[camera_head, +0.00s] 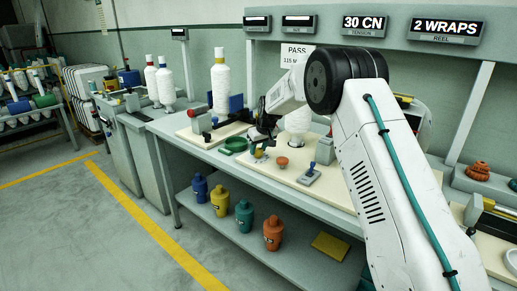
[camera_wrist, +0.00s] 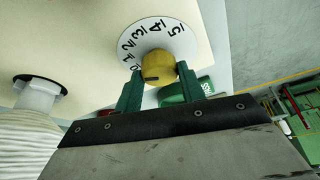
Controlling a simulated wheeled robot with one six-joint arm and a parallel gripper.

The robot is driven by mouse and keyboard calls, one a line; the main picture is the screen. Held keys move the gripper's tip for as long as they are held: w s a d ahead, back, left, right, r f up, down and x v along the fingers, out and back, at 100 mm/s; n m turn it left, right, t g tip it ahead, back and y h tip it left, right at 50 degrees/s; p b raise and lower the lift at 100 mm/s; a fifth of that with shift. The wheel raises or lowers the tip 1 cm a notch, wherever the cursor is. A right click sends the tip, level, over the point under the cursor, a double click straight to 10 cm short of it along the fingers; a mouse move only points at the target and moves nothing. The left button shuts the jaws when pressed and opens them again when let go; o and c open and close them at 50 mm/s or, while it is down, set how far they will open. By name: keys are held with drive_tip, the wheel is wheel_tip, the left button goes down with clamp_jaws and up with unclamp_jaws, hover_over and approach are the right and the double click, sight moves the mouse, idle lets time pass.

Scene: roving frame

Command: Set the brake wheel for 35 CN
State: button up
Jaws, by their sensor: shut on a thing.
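The brake wheel is a yellow knob (camera_wrist: 158,66) on a white dial (camera_wrist: 181,37) with numbers up to 5, seen in the wrist view. My gripper (camera_wrist: 160,80) is shut on the knob, one green finger on each side. A dark mark shows on the knob; I cannot tell which number it matches. In the head view my gripper (camera_head: 261,143) reaches down to the yellow knob (camera_head: 259,154) on the bench, partly covering it. The tension display (camera_head: 364,25) above the bench reads 30 CN.
An orange knob (camera_head: 282,162) and a lever box (camera_head: 309,174) stand right of the wheel. A white thread cone stands close by, also in the wrist view (camera_wrist: 38,140). The reel display (camera_head: 445,29) reads 2 WRAPS.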

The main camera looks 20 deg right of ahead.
drive_tip(key=shift+a+m+h, duration=0.1)
drive_tip(key=shift+m+h, duration=0.45)
drive_tip(key=shift+m, duration=0.85)
drive_tip(key=shift+a+m+h, duration=0.1)
drive_tip(key=shift+m+h, duration=0.45)
drive_tip(key=shift+m, duration=0.85)
drive_tip(key=o, duration=1)
drive_tip(key=v, duration=0.8)
drive_tip(key=shift+a, duration=0.1)
drive_tip(key=shift+f, duration=0.1)
